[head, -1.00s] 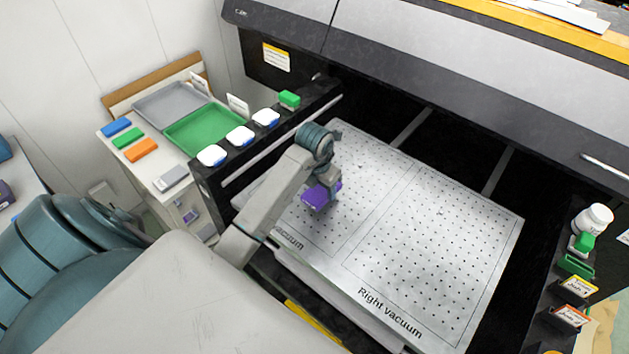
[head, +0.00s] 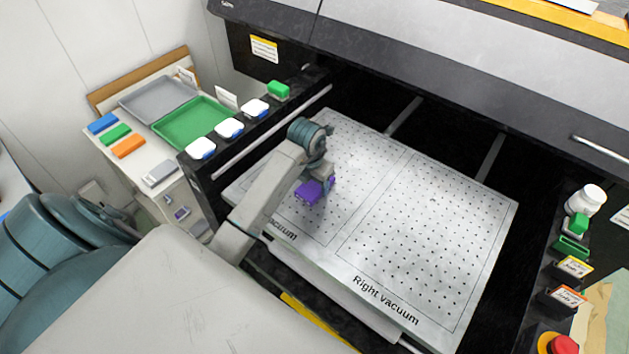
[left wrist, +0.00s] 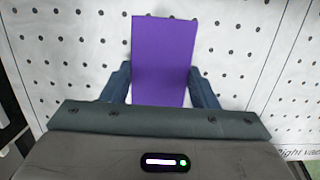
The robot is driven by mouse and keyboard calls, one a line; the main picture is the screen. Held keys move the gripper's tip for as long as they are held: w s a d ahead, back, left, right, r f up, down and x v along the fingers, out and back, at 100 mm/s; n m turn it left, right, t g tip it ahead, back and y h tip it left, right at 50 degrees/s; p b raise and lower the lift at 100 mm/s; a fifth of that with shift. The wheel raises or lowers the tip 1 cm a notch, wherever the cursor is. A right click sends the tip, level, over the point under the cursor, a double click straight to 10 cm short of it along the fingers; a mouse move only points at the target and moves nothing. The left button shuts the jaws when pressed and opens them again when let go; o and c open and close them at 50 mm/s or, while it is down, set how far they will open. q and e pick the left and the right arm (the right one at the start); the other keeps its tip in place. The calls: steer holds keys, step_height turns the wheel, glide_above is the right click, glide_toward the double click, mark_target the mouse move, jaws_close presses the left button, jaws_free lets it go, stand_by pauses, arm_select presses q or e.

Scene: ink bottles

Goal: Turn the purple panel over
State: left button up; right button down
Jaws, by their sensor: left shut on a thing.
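The purple panel (head: 308,192) is over the left half of the perforated vacuum bed (head: 430,215) in the head view. My left gripper (head: 318,183) is shut on the panel from above. In the left wrist view the panel (left wrist: 165,55) stands between the two blue-grey fingers (left wrist: 160,85) and reaches beyond them. Whether the panel touches the bed, I cannot tell. My right gripper is not in view.
A green tray (head: 192,123) and a grey tray (head: 158,95) lie beyond. A white bottle (head: 586,199) stands at the right. The bed's right half is clear.

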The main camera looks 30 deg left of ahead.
arm_select(q)
steer(key=o, duration=1)
steer(key=shift+o, duration=0.7)
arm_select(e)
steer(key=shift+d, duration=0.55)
arm_select(q)
steer(key=shift+r, duration=0.1)
steer(key=r, duration=0.1)
steer(key=r+b, duration=0.1)
steer(key=r, duration=0.1)
steer(key=r+b, duration=0.1)
steer(key=r, duration=0.1)
steer(key=shift+s, duration=0.35)
steer(key=r+p, duration=0.1)
steer(key=r, duration=0.1)
steer(key=r+p, duration=0.1)
steer(key=p, duration=0.1)
steer(key=s+r+p, duration=0.1)
steer(key=r, duration=0.1)
steer(key=shift+r, duration=0.3)
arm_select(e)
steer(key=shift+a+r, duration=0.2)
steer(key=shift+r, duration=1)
